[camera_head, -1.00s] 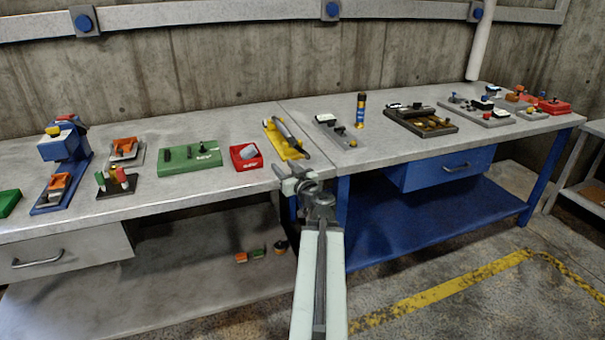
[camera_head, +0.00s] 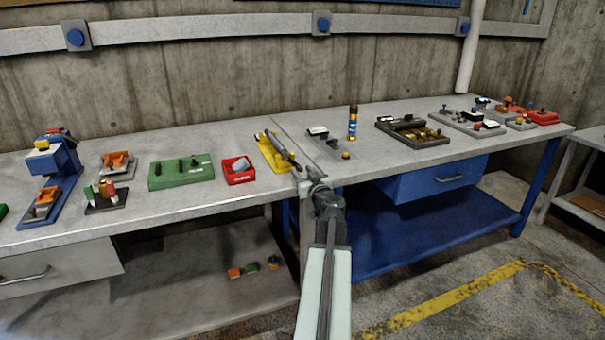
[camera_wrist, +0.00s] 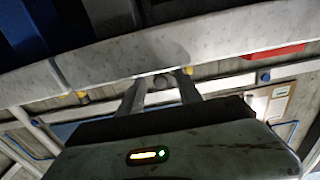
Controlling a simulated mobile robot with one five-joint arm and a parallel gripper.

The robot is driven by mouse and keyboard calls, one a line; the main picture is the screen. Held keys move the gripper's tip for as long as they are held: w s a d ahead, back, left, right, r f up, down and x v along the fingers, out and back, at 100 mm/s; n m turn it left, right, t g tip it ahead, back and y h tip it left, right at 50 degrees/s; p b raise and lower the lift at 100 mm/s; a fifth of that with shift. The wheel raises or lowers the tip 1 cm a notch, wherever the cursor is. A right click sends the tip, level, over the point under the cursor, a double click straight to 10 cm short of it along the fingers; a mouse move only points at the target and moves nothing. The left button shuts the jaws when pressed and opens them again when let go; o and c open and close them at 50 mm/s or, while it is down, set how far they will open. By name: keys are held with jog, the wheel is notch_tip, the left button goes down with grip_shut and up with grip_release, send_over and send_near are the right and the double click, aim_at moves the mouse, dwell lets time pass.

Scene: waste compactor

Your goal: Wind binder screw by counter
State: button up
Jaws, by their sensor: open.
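I cannot tell for sure which part is the binder screw or the counter; the small fittings on the benches are too small to make out. My gripper (camera_head: 309,184) is at the front edge of the benches, near their seam, in front of a yellow fixture (camera_head: 272,153) with a grey lever-like part. It looks empty. In the wrist view, its two fingers (camera_wrist: 160,88) stand apart below the pale bench edge, with small yellow bits near the tips. My gripper touches nothing that I can make out.
A red tray (camera_head: 238,176), green block (camera_head: 181,172) and blue press (camera_head: 60,165) stand on the left bench. A grey plate (camera_head: 336,147), a yellow-blue can (camera_head: 353,123) and a dark tray (camera_head: 413,135) stand on the right bench. Small blocks (camera_head: 252,267) lie on the lower shelf.

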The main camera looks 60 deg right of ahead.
grip_shut()
jog(key=shift+w+a+f+m+b, duration=0.1)
jog(key=shift+a+f+m+b, duration=0.1)
jog(key=shift+m, duration=0.55)
jog(key=shift+w+a+f+m+b, duration=0.1)
jog(key=shift+a+m, duration=0.05)
jog(key=shift+m, duration=0.6)
grip_release()
jog(key=v, duration=0.8)
